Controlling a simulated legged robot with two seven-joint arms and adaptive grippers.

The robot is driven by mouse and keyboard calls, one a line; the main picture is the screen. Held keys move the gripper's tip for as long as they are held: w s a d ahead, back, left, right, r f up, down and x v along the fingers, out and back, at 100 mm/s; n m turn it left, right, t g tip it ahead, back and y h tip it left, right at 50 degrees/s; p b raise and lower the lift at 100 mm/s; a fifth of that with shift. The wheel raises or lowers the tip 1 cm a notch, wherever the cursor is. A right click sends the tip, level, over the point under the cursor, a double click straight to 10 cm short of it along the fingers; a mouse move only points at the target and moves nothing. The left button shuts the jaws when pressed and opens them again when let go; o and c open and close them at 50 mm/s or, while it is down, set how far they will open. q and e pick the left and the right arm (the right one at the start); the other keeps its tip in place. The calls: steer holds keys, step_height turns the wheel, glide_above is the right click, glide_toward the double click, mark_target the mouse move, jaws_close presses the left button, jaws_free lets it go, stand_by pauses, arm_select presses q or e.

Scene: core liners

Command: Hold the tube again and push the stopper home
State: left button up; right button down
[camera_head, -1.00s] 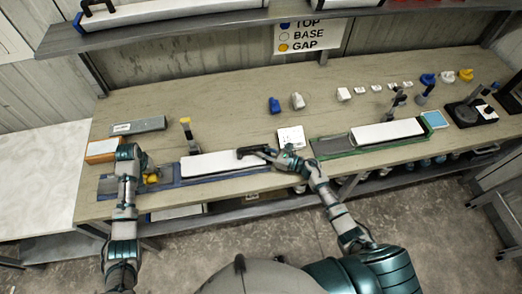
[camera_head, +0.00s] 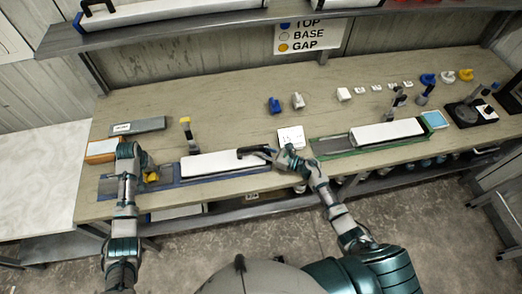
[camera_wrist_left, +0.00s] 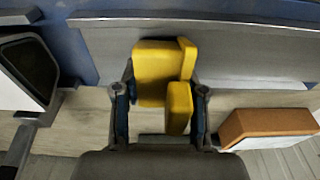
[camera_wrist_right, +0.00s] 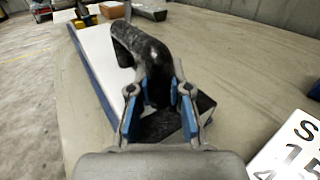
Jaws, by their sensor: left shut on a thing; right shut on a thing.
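A white tube (camera_head: 215,163) lies in a blue tray (camera_head: 215,178) on the bench. My right gripper (camera_head: 275,155) is shut on a black curved handle (camera_head: 252,151) at the tube's right end. The handle also shows between the fingers in the right wrist view (camera_wrist_right: 148,65). My left gripper (camera_head: 143,170) is shut on a yellow stopper (camera_head: 151,176) at the left part of the tray. The yellow stopper fills the space between the fingers in the left wrist view (camera_wrist_left: 160,75). In the head view a gap shows between the stopper and the tube's left end.
A yellow-topped upright post (camera_head: 187,132) stands behind the tube's left end. An orange-sided box (camera_head: 103,148) and a grey block (camera_head: 138,126) lie behind my left gripper. A white number card (camera_head: 291,138) and a green tray (camera_head: 325,152) with another white tube (camera_head: 387,132) are to the right.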

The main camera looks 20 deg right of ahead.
mark_target(178, 172)
arm_select(q)
steer(key=shift+d, duration=0.1)
stand_by(0.5)
steer(key=shift+s+d, duration=0.15)
steer(key=shift+d, duration=1.4)
steer(key=shift+s+d, duration=0.15)
steer(key=shift+d, duration=1.35)
steer(key=shift+s+d, duration=0.15)
steer(key=shift+d, duration=1.4)
